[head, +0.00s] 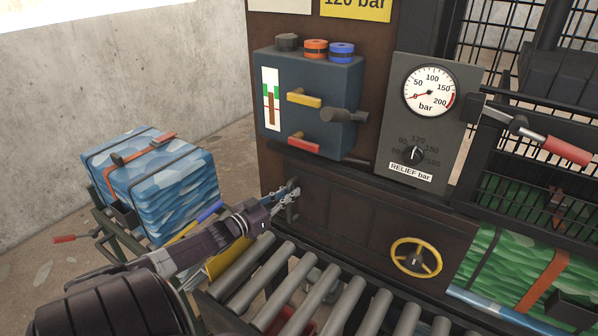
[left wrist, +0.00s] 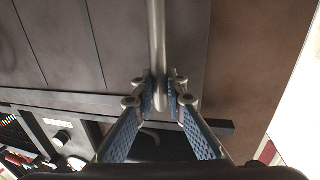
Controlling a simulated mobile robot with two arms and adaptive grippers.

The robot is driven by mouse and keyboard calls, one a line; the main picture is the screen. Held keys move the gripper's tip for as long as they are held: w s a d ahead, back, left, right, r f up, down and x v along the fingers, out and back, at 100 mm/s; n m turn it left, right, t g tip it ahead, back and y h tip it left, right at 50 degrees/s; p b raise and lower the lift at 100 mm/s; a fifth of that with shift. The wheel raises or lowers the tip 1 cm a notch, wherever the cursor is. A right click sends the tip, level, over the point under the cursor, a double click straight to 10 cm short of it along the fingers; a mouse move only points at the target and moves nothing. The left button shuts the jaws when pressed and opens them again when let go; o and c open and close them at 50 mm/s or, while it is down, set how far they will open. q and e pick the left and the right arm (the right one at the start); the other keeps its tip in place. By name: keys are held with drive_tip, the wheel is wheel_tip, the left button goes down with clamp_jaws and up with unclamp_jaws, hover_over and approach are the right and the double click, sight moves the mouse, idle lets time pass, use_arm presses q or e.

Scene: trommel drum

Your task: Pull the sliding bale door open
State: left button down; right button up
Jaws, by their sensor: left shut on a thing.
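The sliding bale door (head: 345,225) is a dark brown panel low on the machine front, behind the roller conveyor. Its handle (head: 292,212) is a dark upright bar near the panel's left end. My left gripper (head: 290,194) reaches it from the lower left. In the left wrist view, the handle is a grey bar (left wrist: 157,45) between the two blue-padded fingers of the left gripper (left wrist: 161,92), which are shut on it. The fingers partly hide the handle in the head view. My right gripper is not in view.
Grey conveyor rollers (head: 310,290) lie below the door. A yellow handwheel (head: 416,257) sits right of the handle. A blue valve box (head: 310,105) with levers juts out above. A blue wrapped bale (head: 155,185) stands on a cart at left. A green bale (head: 500,265) is at right.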

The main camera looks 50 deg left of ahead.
use_arm(q)
drive_tip(key=shift+s+a, duration=0.15)
drive_tip(key=shift+a, duration=0.7)
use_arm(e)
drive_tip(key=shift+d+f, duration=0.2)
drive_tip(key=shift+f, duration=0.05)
use_arm(q)
drive_tip(key=c, duration=2)
unclamp_jaws()
drive_tip(key=shift+s, duration=0.1)
drive_tip(key=shift+o, duration=0.2)
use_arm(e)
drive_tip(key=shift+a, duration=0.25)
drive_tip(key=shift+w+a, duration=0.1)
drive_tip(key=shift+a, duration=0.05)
use_arm(q)
drive_tip(key=s, duration=1.2)
drive_tip(key=shift+d, duration=0.25)
